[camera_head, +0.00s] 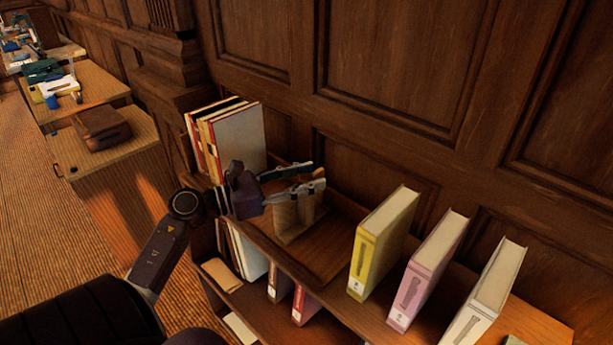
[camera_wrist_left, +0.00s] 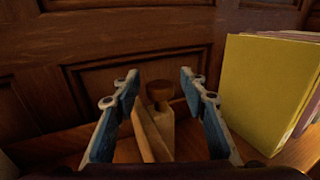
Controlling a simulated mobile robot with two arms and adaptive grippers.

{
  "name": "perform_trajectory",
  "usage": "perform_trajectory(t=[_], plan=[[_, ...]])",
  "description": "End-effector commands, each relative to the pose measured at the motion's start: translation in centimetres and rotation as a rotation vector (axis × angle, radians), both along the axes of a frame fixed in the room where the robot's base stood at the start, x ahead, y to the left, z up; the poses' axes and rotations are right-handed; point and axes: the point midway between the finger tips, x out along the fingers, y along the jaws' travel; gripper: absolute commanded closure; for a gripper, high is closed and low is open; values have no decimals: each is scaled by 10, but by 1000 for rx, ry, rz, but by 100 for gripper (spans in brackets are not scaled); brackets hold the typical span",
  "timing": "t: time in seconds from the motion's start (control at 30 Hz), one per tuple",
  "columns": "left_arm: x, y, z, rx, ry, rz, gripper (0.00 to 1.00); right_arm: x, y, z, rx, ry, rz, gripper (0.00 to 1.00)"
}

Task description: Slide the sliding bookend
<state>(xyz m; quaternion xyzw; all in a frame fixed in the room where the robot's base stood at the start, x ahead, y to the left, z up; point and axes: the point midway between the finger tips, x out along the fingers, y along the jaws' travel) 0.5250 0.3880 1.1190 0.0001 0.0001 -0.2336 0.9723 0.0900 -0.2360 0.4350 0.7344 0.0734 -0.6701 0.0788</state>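The sliding bookend (camera_head: 297,213) is a light wooden piece on the top shelf, between the leaning books at the left and the yellow book. In the left wrist view the bookend (camera_wrist_left: 161,128) shows a dark round knob (camera_wrist_left: 159,91) on top. My left gripper (camera_head: 318,176) is open over the bookend, its fingers pointing right in the head view. In the left wrist view the gripper (camera_wrist_left: 160,74) has its blue-padded fingers spread on both sides of the knob, with visible gaps. The fingers partly hide the bookend's top in the head view. My right gripper is not in view.
Several books (camera_head: 235,140) lean at the shelf's left end. A yellow book (camera_head: 382,243), a pink book (camera_head: 428,268) and a white book (camera_head: 486,293) stand to the right. Bare shelf (camera_head: 335,235) lies between bookend and yellow book. A panelled wall (camera_head: 400,65) rises behind.

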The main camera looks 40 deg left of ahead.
Motion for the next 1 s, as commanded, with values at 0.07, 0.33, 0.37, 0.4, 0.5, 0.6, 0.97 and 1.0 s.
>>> perform_trajectory(t=[0.07, 0.33, 0.37, 0.4, 0.5, 0.6, 0.97, 1.0], plan=[[0, 0, 0, 0, 0, 0, 72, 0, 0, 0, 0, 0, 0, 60], [0, 0, 0, -1, 0, 0, 100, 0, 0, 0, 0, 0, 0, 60], [0, 0, 0, -1, 0, 0, 100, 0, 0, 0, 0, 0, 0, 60], [0, 0, 0, -1, 0, 0, 100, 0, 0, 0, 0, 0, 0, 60], [0, 0, 0, -1, 0, 0, 100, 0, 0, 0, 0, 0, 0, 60], [0, -2, 0, -1, 0, -1, 100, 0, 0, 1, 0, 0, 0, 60], [-8, -88, 3, -3, 4, -5, 100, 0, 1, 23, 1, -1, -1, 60], [-8, -97, 3, -3, 4, -4, 100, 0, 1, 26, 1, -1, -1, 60]])
